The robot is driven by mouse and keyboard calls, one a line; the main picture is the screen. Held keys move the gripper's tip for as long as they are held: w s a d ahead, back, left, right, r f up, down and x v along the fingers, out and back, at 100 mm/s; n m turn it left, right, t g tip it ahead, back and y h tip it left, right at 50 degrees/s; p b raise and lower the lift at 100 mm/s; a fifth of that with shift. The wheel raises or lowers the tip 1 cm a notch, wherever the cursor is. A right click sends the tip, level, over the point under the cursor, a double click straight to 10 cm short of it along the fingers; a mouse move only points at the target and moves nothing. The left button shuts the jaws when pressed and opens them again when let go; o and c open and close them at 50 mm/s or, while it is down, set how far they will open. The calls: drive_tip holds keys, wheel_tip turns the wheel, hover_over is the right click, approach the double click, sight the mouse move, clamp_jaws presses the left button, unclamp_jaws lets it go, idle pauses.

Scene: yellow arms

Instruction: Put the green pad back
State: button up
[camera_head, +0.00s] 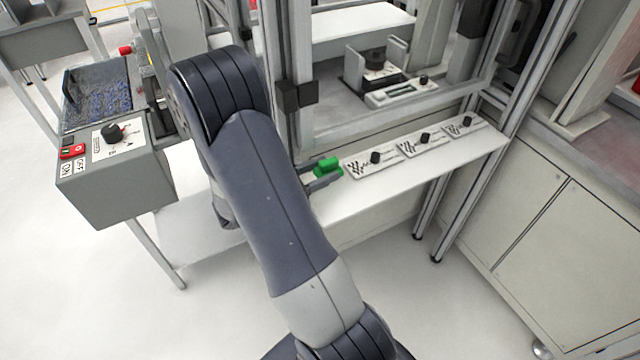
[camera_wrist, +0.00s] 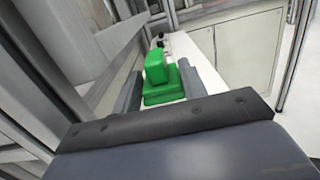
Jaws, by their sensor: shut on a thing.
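The green pad (camera_head: 327,166) is held at the end of my arm, over the left part of the white shelf (camera_head: 400,188). In the wrist view the green pad (camera_wrist: 160,75) shows as a stepped block with a raised part. My gripper (camera_wrist: 160,88) is shut on it, with one grey finger on each side. In the head view my gripper (camera_head: 322,176) is partly hidden behind my arm. I cannot tell whether the pad touches the shelf.
Several white plates with black knobs (camera_head: 375,158) stand in a row on the shelf, right of the pad. A metal frame post (camera_head: 300,70) rises behind the pad. A grey control box (camera_head: 115,170) is at the left. The shelf's front strip is bare.

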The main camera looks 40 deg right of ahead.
sight(320, 191)
wheel_tip(320, 191, down, 4)
drive_tip(key=shift+f, duration=0.2)
drive_tip(key=shift+w+f, duration=0.2)
drive_tip(key=shift+f+b, duration=0.1)
drive_tip(key=shift+b, duration=0.2)
drive_tip(key=o, duration=1.1)
drive_tip(key=shift+c, duration=0.2)
drive_tip(key=shift+r, duration=0.25)
drive_tip(key=v, duration=1.2)
